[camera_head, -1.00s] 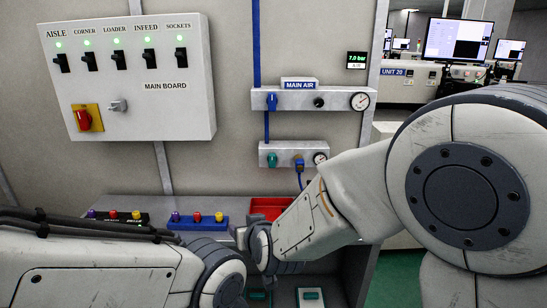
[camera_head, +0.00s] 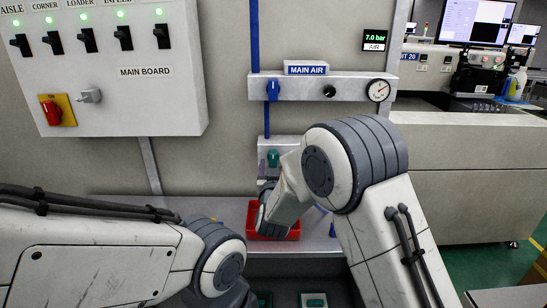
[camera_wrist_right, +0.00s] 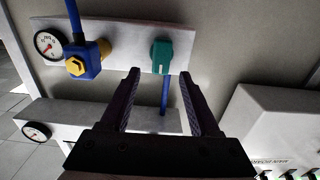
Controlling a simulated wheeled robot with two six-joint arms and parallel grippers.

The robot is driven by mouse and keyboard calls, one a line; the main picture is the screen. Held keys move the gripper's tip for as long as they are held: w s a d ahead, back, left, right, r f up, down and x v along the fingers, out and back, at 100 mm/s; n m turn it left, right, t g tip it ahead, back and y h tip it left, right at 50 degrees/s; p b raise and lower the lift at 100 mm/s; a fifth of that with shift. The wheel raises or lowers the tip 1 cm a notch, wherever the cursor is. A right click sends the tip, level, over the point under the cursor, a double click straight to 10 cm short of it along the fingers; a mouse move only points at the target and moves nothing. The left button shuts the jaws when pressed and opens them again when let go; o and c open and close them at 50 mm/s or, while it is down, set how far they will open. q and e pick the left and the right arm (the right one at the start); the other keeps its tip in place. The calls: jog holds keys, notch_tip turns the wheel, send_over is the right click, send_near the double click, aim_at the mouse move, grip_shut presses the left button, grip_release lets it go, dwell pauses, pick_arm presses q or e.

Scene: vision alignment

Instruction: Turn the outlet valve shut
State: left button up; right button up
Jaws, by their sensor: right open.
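A teal valve handle (camera_head: 272,158) sits on the small lower panel under the MAIN AIR panel. In the right wrist view the teal handle (camera_wrist_right: 162,57) stands upright just beyond the fingertips, between them, with no clear contact. No label naming the outlet valve is readable. My right gripper (camera_wrist_right: 160,76) is open and empty. In the head view its fingers are hidden by my right arm, which also covers the rest of the lower panel. My left arm crosses the lower left, its gripper out of sight.
A blue fitting with a yellow nut (camera_wrist_right: 78,65) and a gauge (camera_wrist_right: 47,45) sit beside the teal handle. The MAIN AIR panel (camera_head: 330,86) carries a blue handle (camera_head: 272,90). A red tray (camera_head: 294,230) lies on the shelf below. The switch board (camera_head: 110,95) is at left.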

aim_at(273, 157)
jog(key=shift+w, duration=1.85)
grip_shut()
